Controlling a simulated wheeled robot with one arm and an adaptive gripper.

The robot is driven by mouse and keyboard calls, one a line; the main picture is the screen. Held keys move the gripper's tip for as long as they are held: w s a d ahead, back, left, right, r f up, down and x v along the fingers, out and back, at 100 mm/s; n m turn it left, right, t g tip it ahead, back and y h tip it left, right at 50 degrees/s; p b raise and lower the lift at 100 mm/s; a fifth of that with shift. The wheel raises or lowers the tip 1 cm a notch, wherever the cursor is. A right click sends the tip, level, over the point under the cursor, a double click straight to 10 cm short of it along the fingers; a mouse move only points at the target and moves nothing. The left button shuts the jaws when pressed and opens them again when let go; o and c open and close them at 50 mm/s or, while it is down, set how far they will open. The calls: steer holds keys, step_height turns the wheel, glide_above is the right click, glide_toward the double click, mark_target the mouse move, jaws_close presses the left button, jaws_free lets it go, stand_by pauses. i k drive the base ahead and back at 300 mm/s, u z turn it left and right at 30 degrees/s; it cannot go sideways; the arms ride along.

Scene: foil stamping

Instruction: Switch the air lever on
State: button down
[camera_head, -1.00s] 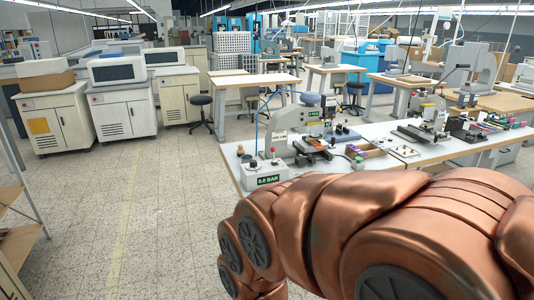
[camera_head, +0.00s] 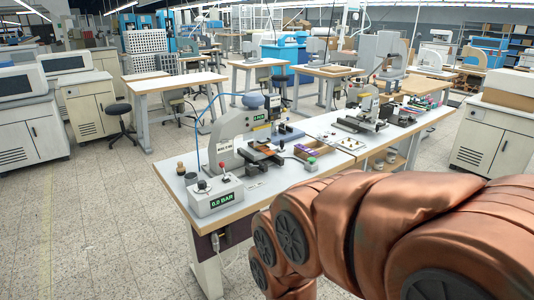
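A white control box (camera_head: 215,196) sits at the near left corner of the white worktable (camera_head: 322,183). Its green display reads 0.0 BAR. I cannot tell the lever's exact position. Behind the box stands the grey stamping press (camera_head: 232,131) with a small green readout. My copper arm fills the lower right; my gripper is outside the picture.
A tray with purple and other items (camera_head: 308,151) and a second press (camera_head: 368,113) stand farther along the table. A black stool (camera_head: 120,111) and white cabinets (camera_head: 30,122) are at the left. The floor left of the worktable is clear.

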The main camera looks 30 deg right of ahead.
mark_target(221, 165)
steer(key=z, duration=0.25)
steer(key=i, duration=1.35)
steer(key=u, duration=0.65)
